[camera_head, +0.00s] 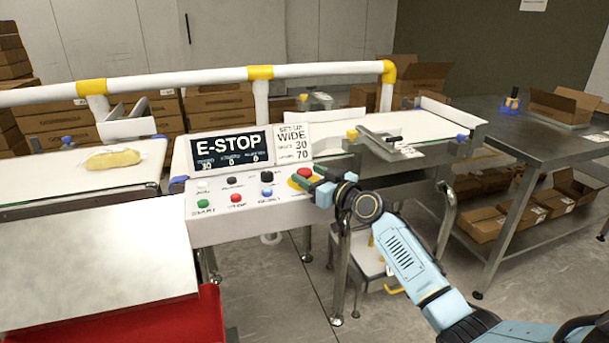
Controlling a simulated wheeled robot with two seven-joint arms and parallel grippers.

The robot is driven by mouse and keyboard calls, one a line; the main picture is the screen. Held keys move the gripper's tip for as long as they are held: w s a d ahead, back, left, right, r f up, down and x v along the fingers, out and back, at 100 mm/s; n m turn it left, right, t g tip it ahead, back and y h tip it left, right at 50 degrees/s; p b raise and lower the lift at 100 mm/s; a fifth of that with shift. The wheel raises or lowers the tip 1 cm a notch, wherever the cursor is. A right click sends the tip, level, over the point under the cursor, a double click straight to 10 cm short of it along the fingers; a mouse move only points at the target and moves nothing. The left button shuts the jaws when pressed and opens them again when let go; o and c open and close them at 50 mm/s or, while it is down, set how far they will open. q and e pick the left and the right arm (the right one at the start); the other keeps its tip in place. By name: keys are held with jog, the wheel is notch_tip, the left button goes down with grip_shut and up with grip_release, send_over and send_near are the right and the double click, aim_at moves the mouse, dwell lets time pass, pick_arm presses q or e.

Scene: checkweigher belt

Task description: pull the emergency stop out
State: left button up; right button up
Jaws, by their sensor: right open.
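The emergency stop is a red mushroom button (305,172) on a yellow base at the right end of the white control panel (240,229). My right gripper (308,178) comes in from the right, with its open fingers at the button. The fingers partly cover the button and its base, and I cannot tell whether they touch it. The display (231,147) on the panel reads "E-STOP". My left gripper is not in view.
Green, red and blue buttons (236,198) and black knobs sit left of the stop. A white and yellow rail (190,80) runs behind the panel. A conveyor with a yellow bag (112,159) is at left. A steel table (540,145) stands right.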

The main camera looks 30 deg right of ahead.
aim_at(305, 169)
jog(key=shift+w+a, duration=0.2)
jog(key=shift+w, duration=1.1)
grip_shut()
jog(key=shift+r, duration=0.7)
jog(key=shift+c, duration=0.5)
grip_release()
jog(key=shift+o, duration=0.5)
